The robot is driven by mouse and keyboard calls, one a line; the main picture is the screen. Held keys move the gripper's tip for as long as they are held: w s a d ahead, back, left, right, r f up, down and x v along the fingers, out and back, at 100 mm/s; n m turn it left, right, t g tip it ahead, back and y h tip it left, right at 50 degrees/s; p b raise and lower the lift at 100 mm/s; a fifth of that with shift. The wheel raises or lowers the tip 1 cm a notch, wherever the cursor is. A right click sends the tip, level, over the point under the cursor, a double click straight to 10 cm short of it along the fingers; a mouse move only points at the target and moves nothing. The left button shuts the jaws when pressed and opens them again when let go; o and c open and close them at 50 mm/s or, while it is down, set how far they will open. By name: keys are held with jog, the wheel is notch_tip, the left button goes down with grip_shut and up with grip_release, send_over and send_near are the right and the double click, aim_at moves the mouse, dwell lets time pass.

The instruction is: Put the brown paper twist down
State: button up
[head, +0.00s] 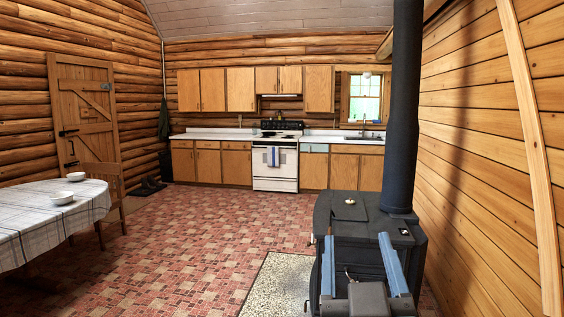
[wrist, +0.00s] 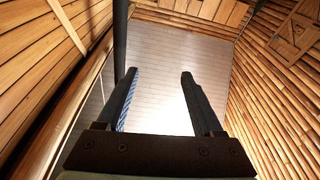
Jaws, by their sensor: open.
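I see no brown paper twist that I can make out in either view. My gripper (head: 356,240) is at the lower right of the head view, in front of the black wood stove (head: 339,207). Its two blue-grey fingers stand wide apart. In the wrist view my gripper (wrist: 158,76) points up at the pale ceiling, and nothing is between the fingers. A small brass-coloured piece (head: 350,201) sits on the stove top; I cannot tell exactly what it is.
A stove pipe (head: 404,110) rises at the right. A speckled mat (head: 275,285) lies beside the stove. The tiled floor (head: 190,235) is clear.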

jog(key=s+a+r+t+y, duration=0.2)
jog(key=s+a+r, duration=0.3)
jog(key=r, duration=0.4)
jog(key=s+a+r+t+y, duration=0.1)
jog(key=s+a+r+t, duration=0.4)
jog(key=r, duration=0.4)
jog(key=shift+s+a+r+n+y, duration=0.3)
jog(key=shift+s+y, duration=0.1)
jog(key=shift+s, duration=0.25)
